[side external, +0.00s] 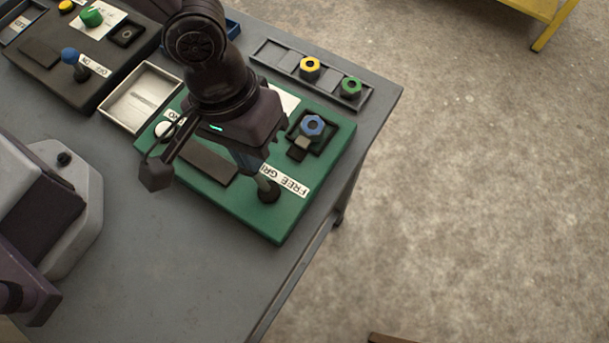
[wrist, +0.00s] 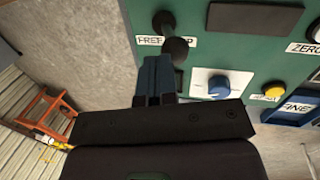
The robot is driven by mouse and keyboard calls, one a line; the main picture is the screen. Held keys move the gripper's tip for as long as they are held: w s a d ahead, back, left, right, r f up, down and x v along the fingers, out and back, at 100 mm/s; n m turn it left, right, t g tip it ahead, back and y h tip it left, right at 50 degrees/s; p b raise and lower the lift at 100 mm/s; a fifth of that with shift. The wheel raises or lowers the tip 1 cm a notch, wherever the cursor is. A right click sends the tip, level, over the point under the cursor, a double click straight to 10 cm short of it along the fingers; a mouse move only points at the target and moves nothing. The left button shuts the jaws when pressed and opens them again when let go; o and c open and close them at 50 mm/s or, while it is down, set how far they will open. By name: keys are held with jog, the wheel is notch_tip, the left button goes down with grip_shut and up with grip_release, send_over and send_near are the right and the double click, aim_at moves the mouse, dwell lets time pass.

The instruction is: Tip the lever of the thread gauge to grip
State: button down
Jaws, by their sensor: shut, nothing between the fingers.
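The green thread gauge (side external: 222,202) lies near the table's right edge. Its lever (side external: 268,190) stands by the FREE GRIP label (side external: 291,184). In the wrist view the lever (wrist: 176,49) has dark rounded parts and covers part of that label. My gripper (side external: 258,170) is shut and empty, pointing down close beside the lever. Its blue-grey fingers (wrist: 157,68) show just below the lever in the wrist view; contact is unclear. A blue hex nut (side external: 312,126) sits in the gauge's dark recess. My arm hides part of the gauge.
A blue dial (wrist: 219,86) and a yellow button (wrist: 273,90) are on the gauge. Another dark gauge (side external: 58,91) stands left. The table front is clear.

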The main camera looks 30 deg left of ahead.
jog(key=shift+a, duration=0.1)
dwell(0.6)
jog(key=shift+v, duration=0.85)
jog(key=w+d+v, duration=0.1)
jog(key=v, duration=1.1)
jog(key=s+a+r+t, duration=0.2)
jog(key=a+r, duration=0.1)
jog(key=a, duration=0.6)
jog(key=s+a+r+t+y, duration=0.1)
jog(key=s+a+r+t, duration=0.1)
jog(key=a, duration=0.7)
jog(key=s+a+r+m+t+y, duration=0.1)
jog(key=s+a+r+t, duration=0.1)
jog(key=a+r, duration=0.3)
jog(key=a, duration=0.4)
jog(key=shift+a, duration=0.4)
